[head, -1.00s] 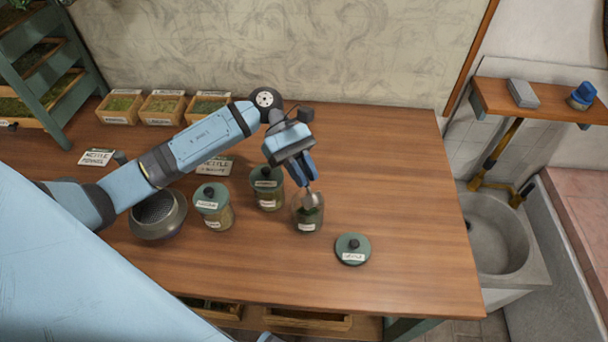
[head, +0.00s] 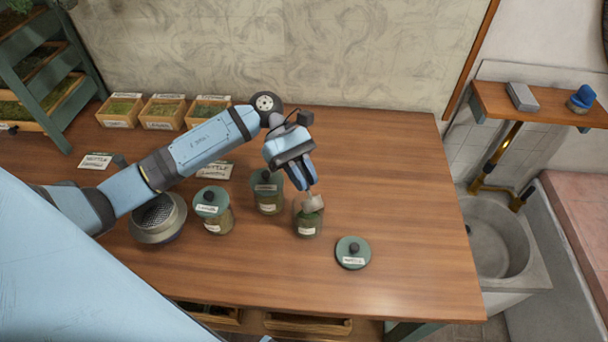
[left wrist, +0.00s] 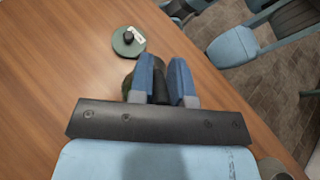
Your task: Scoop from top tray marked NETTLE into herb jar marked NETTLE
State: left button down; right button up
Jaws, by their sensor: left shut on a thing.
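My left gripper (head: 303,180) is shut on a metal scoop (head: 312,203), its bowl at the mouth of an open glass jar (head: 307,229). The scoop is tilted, and green herb shows in the jar below it. The jar's small label is too blurred to read. A round green lid (head: 352,243) with a dark knob and a label lies on the table right of the jar. In the left wrist view the lid (left wrist: 128,48) lies beyond the fingers (left wrist: 160,82), which mostly hide the jar. The top tray marked NETTLE cannot be made out. My right gripper is not in view.
Two lidded jars (head: 213,219) (head: 268,202) and a grey sieve-topped pot (head: 157,232) stand left of the open jar. Small herb boxes (head: 163,124) line the back. A tiered rack (head: 58,135) stands far left. The table's right side is clear.

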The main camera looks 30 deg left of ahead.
pick_arm(q)
jog(key=shift+r, duration=0.55)
jog(key=t+y+b, duration=0.2)
jog(key=y+b, duration=0.1)
jog(key=t+y+b, duration=0.1)
jog(key=y+b, duration=0.1)
jog(key=shift+r+m, duration=0.3)
jog(key=shift+r, duration=0.05)
jog(key=t+y+b, duration=0.1)
jog(key=y+b, duration=0.1)
jog(key=r+t+y+b, duration=0.1)
jog(key=t+y+b, duration=0.1)
jog(key=y, duration=0.1)
jog(key=shift+r+t+y, duration=0.2)
jog(key=shift+t+y, duration=0.1)
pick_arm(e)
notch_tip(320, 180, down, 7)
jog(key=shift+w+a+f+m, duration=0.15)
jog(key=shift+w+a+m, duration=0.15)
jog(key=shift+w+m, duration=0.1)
